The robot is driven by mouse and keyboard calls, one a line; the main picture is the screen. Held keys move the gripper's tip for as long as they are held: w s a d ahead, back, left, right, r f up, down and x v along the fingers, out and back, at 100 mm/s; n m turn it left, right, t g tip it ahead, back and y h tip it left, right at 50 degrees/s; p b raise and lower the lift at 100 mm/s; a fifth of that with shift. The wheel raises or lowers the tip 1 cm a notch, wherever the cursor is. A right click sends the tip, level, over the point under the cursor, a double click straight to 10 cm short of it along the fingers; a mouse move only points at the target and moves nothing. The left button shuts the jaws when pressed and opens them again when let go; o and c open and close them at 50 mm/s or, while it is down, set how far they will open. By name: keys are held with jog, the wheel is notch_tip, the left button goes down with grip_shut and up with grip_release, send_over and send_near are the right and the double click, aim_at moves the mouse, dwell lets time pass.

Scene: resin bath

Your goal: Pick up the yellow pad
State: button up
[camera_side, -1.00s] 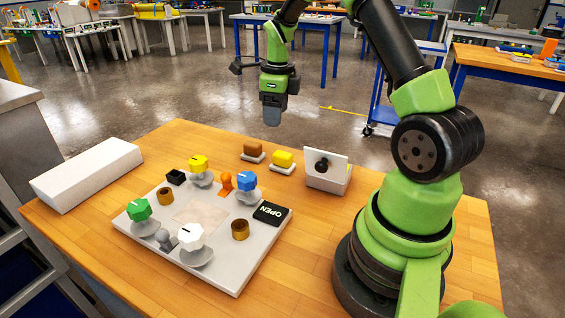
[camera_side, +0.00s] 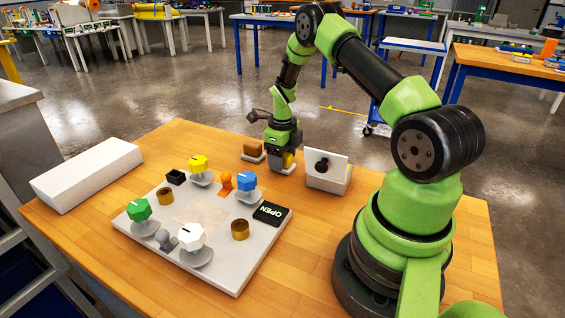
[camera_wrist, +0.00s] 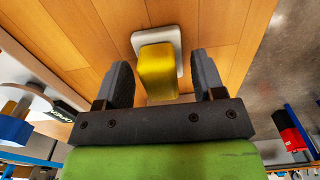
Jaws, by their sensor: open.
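The yellow pad (camera_wrist: 158,75) sits on a small white base (camera_wrist: 150,38) on the wooden table. In the wrist view it stands between the two fingers of my gripper (camera_wrist: 163,82), with a gap showing on each side. My gripper is open. In the side view my gripper (camera_side: 284,163) is low over the pad's spot, and only a small yellow part of the pad (camera_side: 289,160) shows beside the fingers; the rest is hidden.
A brown pad (camera_side: 253,149) on its own base stands just left of my gripper. A white box with an upright panel (camera_side: 327,170) stands close on the right. The grey board (camera_side: 225,270) with coloured knobs is nearer the camera. A white block (camera_side: 88,172) lies far left.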

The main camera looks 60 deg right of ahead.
jog(key=shift+f, duration=0.25)
jog(key=c, duration=0.7)
notch_tip(320, 180, up, 10)
jog(key=shift+r, duration=0.1)
jog(key=shift+c, duration=0.2)
jog(key=shift+o, duration=1.4)
jog(key=shift+c, duration=1)
